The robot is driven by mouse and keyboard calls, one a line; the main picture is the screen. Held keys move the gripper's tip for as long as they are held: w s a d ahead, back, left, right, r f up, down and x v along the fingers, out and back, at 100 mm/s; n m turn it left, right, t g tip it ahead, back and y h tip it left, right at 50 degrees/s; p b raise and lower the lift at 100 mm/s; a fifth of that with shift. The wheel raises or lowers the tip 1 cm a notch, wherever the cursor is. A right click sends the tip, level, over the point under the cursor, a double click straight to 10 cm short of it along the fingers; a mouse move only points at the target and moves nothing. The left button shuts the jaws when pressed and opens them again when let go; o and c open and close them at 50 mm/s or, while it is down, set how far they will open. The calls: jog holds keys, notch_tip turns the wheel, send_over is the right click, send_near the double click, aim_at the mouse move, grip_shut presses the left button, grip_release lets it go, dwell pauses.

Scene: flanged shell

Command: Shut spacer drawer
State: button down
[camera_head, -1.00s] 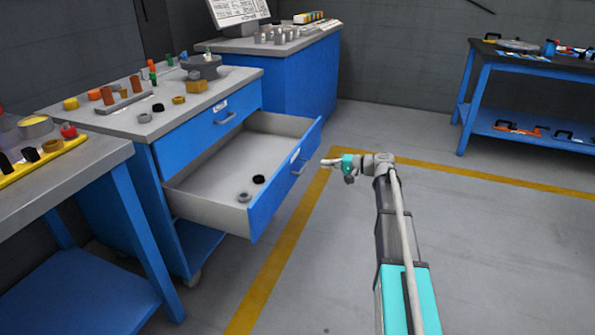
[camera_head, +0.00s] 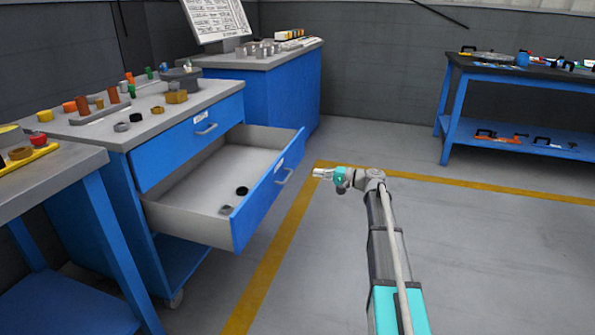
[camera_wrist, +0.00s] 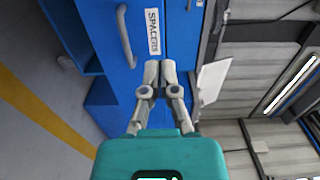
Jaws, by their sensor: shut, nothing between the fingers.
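The spacer drawer (camera_head: 268,196) is pulled well out of the blue cabinet, below a closed upper drawer. A dark ring (camera_head: 242,191) and a grey ring (camera_head: 226,209) lie inside it. Its front has a bar handle (camera_head: 284,177) and a white label; in the wrist view the label (camera_wrist: 152,30) reads SPACERS, beside the handle (camera_wrist: 124,36). My gripper (camera_head: 316,172) is just right of the drawer front, pointing toward it, with a small gap in the head view. In the wrist view my gripper (camera_wrist: 159,66) is shut and empty, its tips over the blue front; contact is not clear.
The cabinet top (camera_head: 150,122) holds several small parts. A workbench (camera_head: 50,165) stands at the near left. A second blue cabinet (camera_head: 275,85) is behind. A blue table (camera_head: 530,75) stands at the back right. The floor right of the drawer is clear.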

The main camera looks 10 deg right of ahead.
aim_at(275, 166)
jog(key=x, duration=1.3)
jog(key=shift+w+a, duration=0.2)
jog(key=shift+a, duration=0.15)
jog(key=shift+w, duration=0.1)
